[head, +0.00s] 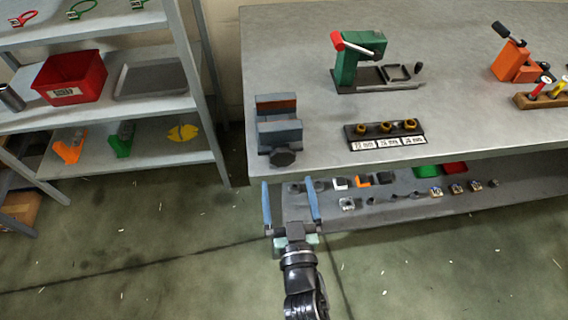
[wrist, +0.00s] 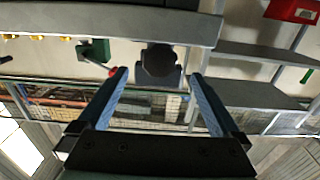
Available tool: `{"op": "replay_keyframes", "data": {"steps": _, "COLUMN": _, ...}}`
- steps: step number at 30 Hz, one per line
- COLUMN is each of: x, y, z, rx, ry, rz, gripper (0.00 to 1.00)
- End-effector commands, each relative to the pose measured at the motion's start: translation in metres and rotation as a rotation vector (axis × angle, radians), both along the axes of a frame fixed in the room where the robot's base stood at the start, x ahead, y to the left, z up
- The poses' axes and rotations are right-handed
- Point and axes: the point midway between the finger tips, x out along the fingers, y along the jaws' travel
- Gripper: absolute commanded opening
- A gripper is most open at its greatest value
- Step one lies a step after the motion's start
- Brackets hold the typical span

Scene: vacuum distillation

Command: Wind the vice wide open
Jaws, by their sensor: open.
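The vice (head: 279,126) stands on the left front corner of the workbench, with blue-grey jaws and a brown-orange strip at its back. Its dark round handle (head: 282,157) faces the front edge of the bench. In the wrist view the handle (wrist: 160,62) shows as a dark round shape beyond and between my fingertips. My gripper (head: 289,188) is open and empty, with its two blue fingers spread, in front of the bench and short of the handle. It also shows in the wrist view (wrist: 159,78). How far apart the vice jaws stand is hard to tell.
The workbench (head: 450,120) also holds a green press (head: 358,62), a rack with brass pieces (head: 386,134) and an orange tool (head: 515,62). A lower shelf (head: 400,208) with small parts lies beneath. A shelf unit (head: 120,100) stands left. The floor in front is open.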

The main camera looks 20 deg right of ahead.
Motion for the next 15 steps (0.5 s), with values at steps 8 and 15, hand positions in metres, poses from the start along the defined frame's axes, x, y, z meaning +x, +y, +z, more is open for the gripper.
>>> {"op": "replay_keyframes", "data": {"steps": 8, "x": 0.044, "y": -0.013, "z": 0.000, "rx": -0.001, "ry": -0.002, "rz": -0.001, "gripper": 1.00}}
{"op": "replay_keyframes", "data": {"steps": 15, "x": 0.058, "y": -0.017, "z": 0.000, "rx": 0.000, "ry": 0.000, "rz": 0.000, "gripper": 1.00}}
